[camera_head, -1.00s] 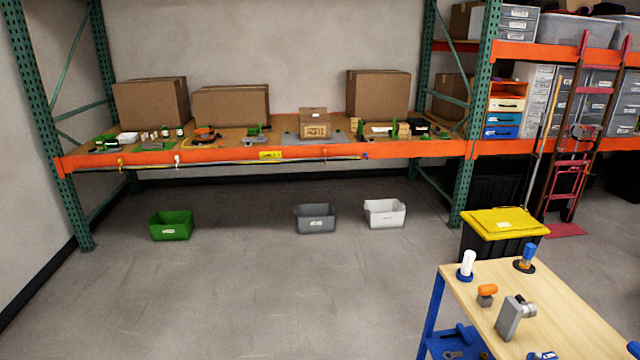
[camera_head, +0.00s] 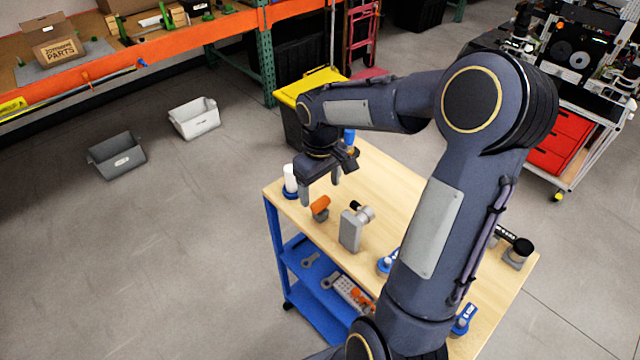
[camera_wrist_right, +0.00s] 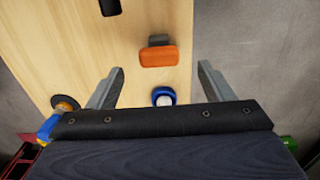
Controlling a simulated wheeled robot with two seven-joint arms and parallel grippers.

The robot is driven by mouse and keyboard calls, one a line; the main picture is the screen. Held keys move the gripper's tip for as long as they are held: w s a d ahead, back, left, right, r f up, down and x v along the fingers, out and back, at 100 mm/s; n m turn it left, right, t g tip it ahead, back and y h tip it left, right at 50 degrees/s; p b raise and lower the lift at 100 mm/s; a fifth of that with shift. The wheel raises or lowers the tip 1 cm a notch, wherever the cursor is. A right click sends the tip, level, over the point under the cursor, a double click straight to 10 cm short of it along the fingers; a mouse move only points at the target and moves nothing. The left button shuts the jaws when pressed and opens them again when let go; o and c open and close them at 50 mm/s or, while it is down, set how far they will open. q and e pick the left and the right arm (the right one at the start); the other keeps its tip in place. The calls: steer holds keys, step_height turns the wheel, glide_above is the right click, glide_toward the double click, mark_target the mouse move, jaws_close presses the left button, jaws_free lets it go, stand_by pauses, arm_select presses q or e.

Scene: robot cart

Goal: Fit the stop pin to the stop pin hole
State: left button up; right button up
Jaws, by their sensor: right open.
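No part is labelled as the stop pin or its hole, and I cannot tell for sure which they are. An orange-topped piece with a grey base (camera_head: 320,208) stands on the wooden cart top (camera_head: 405,190). Beside it stands a grey block with a round metal knob (camera_head: 351,230). My right gripper (camera_head: 320,188) is open and empty, above the cart's far left corner. In the right wrist view the orange piece (camera_wrist_right: 159,56) lies just beyond and between the open fingers (camera_wrist_right: 161,72), apart from them. My left gripper is out of view.
A white cylinder on a blue base (camera_head: 290,180) stands at the cart's left corner, close to my gripper. A blue-topped piece (camera_head: 349,138) stands at the far edge. A black-capped part (camera_head: 517,252) sits at the right. A yellow-lidded bin (camera_head: 310,85) stands behind the cart.

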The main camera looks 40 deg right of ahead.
mark_target(320, 201)
step_height(320, 201, down, 8)
steer(key=shift+w+r, duration=0.1)
steer(key=shift+r, duration=0.15)
steer(key=shift+d, duration=0.1)
steer(key=c, duration=1.2)
